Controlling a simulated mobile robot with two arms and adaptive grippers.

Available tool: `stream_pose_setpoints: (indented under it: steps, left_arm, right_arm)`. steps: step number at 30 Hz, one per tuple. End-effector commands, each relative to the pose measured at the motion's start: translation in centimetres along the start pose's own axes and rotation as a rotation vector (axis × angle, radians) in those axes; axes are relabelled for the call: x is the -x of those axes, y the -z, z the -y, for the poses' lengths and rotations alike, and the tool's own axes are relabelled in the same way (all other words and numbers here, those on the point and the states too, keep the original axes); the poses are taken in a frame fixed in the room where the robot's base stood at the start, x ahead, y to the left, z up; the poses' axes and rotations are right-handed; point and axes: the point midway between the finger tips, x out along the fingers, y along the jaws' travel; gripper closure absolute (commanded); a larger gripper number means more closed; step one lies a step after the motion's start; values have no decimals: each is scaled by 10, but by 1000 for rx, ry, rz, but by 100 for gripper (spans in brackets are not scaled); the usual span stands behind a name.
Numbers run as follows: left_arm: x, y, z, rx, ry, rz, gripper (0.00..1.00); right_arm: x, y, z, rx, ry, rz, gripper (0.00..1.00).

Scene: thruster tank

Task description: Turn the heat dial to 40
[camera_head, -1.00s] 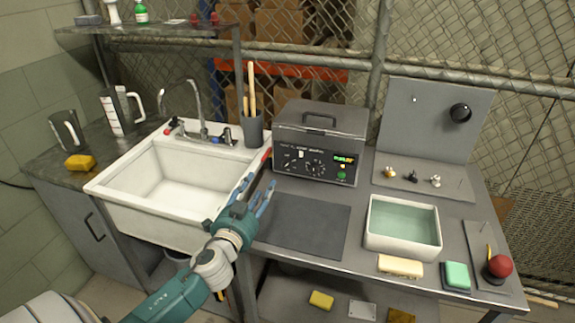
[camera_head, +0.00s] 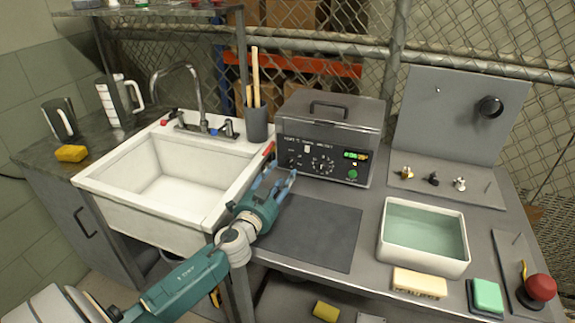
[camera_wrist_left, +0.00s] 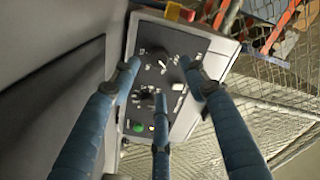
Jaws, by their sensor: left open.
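The grey machine (camera_head: 330,120) with a lid stands at the back of the bench. Its dark front panel (camera_head: 335,172) carries a left dial (camera_head: 293,164), a middle dial (camera_head: 322,164), a lit display and a green button. The dial labels are too small to read, so I cannot tell which is heat. My left gripper (camera_head: 276,180) is open and empty, in front of the panel's lower left. In the left wrist view the panel shows sideways behind the open fingers (camera_wrist_left: 160,80), which partly cover the dials. I see no clear contact.
A dark mat (camera_head: 310,232) lies below the machine. The white sink (camera_head: 165,185) is to the left, with a cup of sticks (camera_head: 257,124) at its back right corner. A water-filled tub (camera_head: 424,235) stands right of the mat.

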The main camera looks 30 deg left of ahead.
Motion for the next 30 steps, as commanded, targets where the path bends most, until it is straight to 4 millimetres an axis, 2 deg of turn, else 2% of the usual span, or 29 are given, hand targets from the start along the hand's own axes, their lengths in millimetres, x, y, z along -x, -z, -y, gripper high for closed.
stream_pose_setpoints:
  steps: [3, 9, 14, 21, 23, 28, 30]
  left_arm:
    - [-24, 2, 2, -1, 3, -1, 55]
    - [-50, 0, 1, -1, 2, 0, 55]
    - [-58, 0, 0, 0, 0, 0, 55]
    - [-58, 0, 0, 0, -1, 0, 55]
    - [-58, 0, 0, 0, 0, 0, 65]
    - [-58, 0, 0, 0, 0, 0, 99]
    - [-58, 0, 0, 0, 0, 0, 100]
  right_arm:
    - [4, 2, 0, 0, 0, -2, 55]
    - [5, 5, -1, 0, -1, -7, 55]
    - [5, 6, -1, 1, -1, -8, 55]
    - [5, 6, -1, 1, -1, -8, 55]
    - [5, 6, -1, 1, -1, -8, 55]
    - [5, 6, -1, 1, -1, -7, 55]
    - [5, 6, -1, 1, -1, -7, 55]
